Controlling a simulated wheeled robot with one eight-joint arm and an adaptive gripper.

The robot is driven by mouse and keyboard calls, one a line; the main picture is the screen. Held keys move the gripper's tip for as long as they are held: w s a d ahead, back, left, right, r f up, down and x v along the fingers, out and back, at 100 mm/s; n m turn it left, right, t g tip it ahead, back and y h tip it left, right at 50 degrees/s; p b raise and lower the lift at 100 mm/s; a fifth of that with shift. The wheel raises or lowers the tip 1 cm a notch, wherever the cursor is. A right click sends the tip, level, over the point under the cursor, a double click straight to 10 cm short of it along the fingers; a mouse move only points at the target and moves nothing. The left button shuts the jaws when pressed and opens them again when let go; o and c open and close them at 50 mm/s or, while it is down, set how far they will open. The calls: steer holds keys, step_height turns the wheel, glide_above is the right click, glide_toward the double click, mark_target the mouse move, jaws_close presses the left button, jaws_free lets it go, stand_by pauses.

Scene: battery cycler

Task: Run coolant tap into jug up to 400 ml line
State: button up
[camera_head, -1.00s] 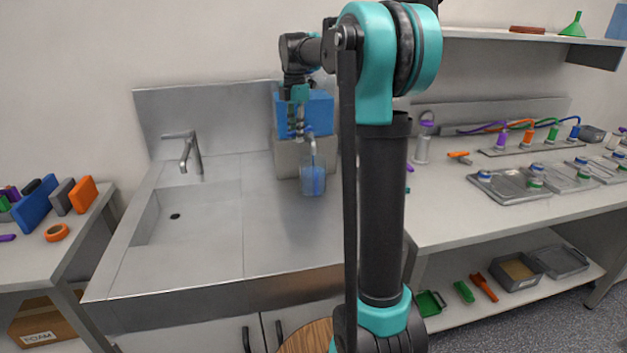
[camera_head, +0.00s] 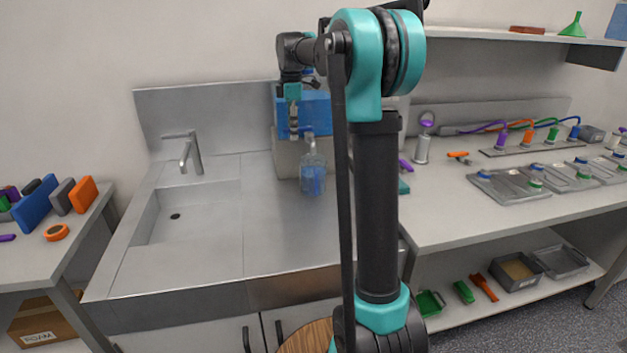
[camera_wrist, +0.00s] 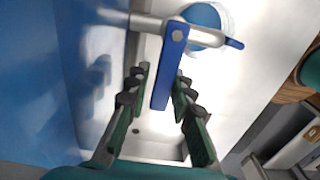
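The clear jug (camera_head: 313,180) stands on the steel counter below the coolant tap (camera_head: 310,143), with blue liquid in its lower part. I cannot read its lines or tell whether liquid is flowing. The tap is on the front of a blue tank (camera_head: 318,110). In the wrist view, the tap's blue lever (camera_wrist: 166,72) lies between my fingers, and round blue liquid (camera_wrist: 203,22) shows beyond the tap. My gripper (camera_wrist: 162,76) is open around the lever, with a gap on its left side; contact on the right is unclear. In the head view my gripper (camera_head: 294,122) is before the tank.
A sink with a grey faucet (camera_head: 184,152) is to the left. Bare steel counter (camera_head: 270,235) lies in front of the jug. A grey cylinder with a purple top (camera_head: 422,148) and battery trays (camera_head: 510,186) are on the right bench. A shelf (camera_head: 510,35) is above.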

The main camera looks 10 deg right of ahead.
steer(key=shift+o, duration=0.5)
steer(key=shift+o, duration=0.7)
steer(key=shift+w, duration=0.1)
steer(key=r, duration=0.8)
steer(key=shift+w, duration=0.2)
